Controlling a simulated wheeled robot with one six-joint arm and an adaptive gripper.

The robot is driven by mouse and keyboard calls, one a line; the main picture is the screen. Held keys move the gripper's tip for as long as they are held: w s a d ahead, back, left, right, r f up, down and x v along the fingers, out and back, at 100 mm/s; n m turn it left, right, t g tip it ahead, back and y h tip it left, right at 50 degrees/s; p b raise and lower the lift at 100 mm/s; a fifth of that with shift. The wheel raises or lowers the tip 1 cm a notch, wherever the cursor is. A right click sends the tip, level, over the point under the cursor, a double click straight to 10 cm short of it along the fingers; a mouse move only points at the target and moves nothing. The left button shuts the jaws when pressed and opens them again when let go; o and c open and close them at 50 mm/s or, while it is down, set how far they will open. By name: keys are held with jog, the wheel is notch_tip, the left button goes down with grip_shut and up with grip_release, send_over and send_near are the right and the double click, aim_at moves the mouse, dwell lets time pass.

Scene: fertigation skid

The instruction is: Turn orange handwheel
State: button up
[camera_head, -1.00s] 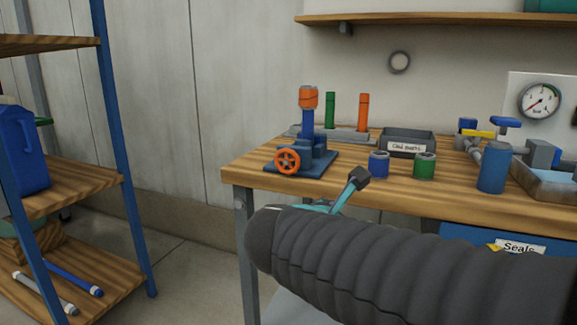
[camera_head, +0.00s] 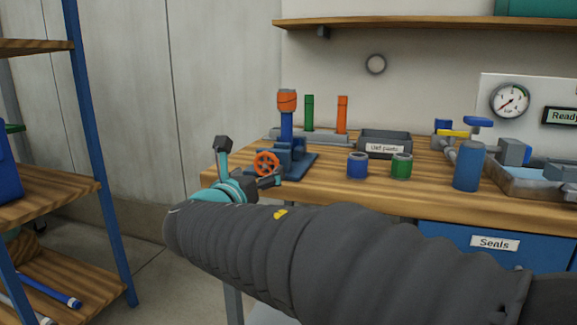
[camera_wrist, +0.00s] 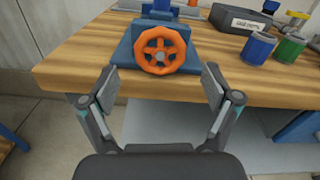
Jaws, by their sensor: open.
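The orange handwheel (camera_head: 266,163) is on the front of a blue fixture (camera_head: 294,160) near the left front corner of the workbench. It has spokes and faces the bench's front edge. In the wrist view the orange handwheel (camera_wrist: 160,50) is upright, straight ahead, just beyond and between the fingertips. My gripper (camera_head: 247,164) is open and empty, in front of the bench edge. Its two fingers (camera_wrist: 160,82) stand wide apart in the wrist view, and neither appears to touch the wheel. My dark sleeved arm hides part of the bench front in the head view.
A blue cup (camera_head: 357,166) and a green cup (camera_head: 401,167) stand right of the fixture. A grey parts box (camera_head: 386,143) and upright green (camera_head: 309,113) and orange (camera_head: 342,115) tubes are behind. A blue-framed shelf (camera_head: 100,170) stands left. Floor between is clear.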

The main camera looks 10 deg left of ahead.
aim_at(266, 167)
jog(key=shift+w+d, duration=0.2)
jog(key=shift+w, duration=2.4)
jog(key=c, duration=1.2)
